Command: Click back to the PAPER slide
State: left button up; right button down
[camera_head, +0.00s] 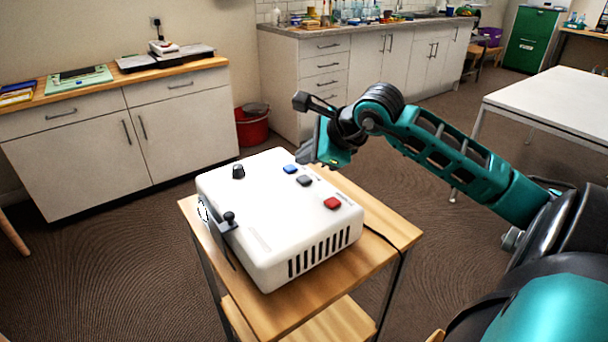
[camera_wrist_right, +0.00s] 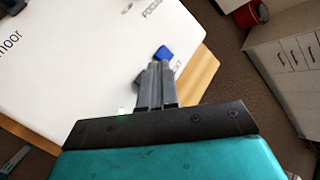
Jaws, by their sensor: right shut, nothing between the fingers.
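A white projector (camera_head: 275,215) sits on a small wooden stand (camera_head: 398,228). Its top has a blue button (camera_head: 290,169), a grey button (camera_head: 304,180), a red button (camera_head: 332,203) and a black knob (camera_head: 238,171). My right gripper (camera_head: 304,155) is shut and empty, at the projector's far right edge beside the blue and grey buttons. In the right wrist view its fingertips (camera_wrist_right: 155,66) overlap the area just below the blue button (camera_wrist_right: 163,53); I cannot tell whether they touch anything. The grey button is mostly hidden there. My left gripper and any projected slide are out of view.
A black lever (camera_head: 229,217) stands at the projector's left edge. A dark cable hangs from the stand's right side. Cabinets (camera_head: 170,130), a red bucket (camera_head: 252,128) and a white table (camera_head: 555,100) stand farther off, with open floor between.

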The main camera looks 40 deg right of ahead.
aim_at(307, 181)
notch_tip(307, 181, up, 3)
jog(key=shift+r+p, duration=0.15)
jog(key=shift+p, duration=0.5)
dwell(0.4)
